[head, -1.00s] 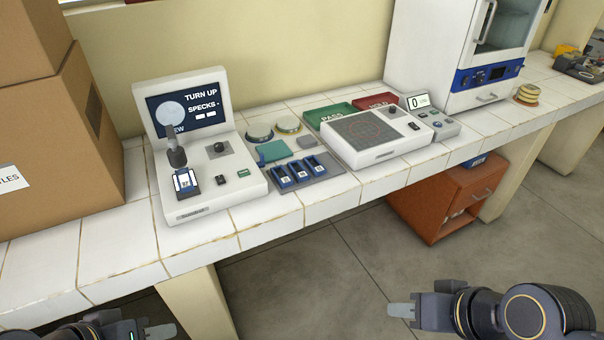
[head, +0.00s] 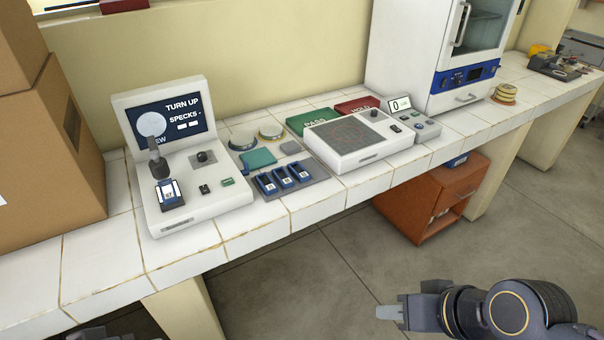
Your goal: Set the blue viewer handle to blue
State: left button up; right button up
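The white viewer (head: 202,208) stands at the left of the bench, with an upright screen (head: 187,112) reading "TURN UP" and "SPECKS". A dark upright post (head: 157,160) stands over a blue labelled holder (head: 169,194) on its base. A black knob (head: 204,157) sits behind two small buttons. I cannot tell which part is the blue handle. My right gripper (head: 388,312) is in front of the bench at lower right, apart from everything; its fingers show edge-on, so its opening is unclear. Only a sliver of my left arm shows at the bottom left edge.
Cardboard boxes (head: 50,165) stand left of the viewer. Right of it are a tray (head: 316,178) with blue holders, round dishes (head: 270,132), green and red pads, a white plate device (head: 345,160) and an incubator (head: 420,50). An orange cabinet (head: 405,215) is below. Floor space in front is clear.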

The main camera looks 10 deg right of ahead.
aim_at(245, 172)
jog(key=l+u, duration=0.2)
jog(key=u, duration=0.4)
jog(key=l+u, duration=0.2)
jog(key=l, duration=0.4)
jog(key=l+u, duration=0.2)
jog(key=l, duration=0.35)
jog(key=k+l+u, duration=0.2)
jog(key=l, duration=0.4)
jog(key=i+l, duration=0.15)
jog(key=i, duration=0.35)
jog(key=i+l, duration=0.15)
jog(key=i, duration=0.3)
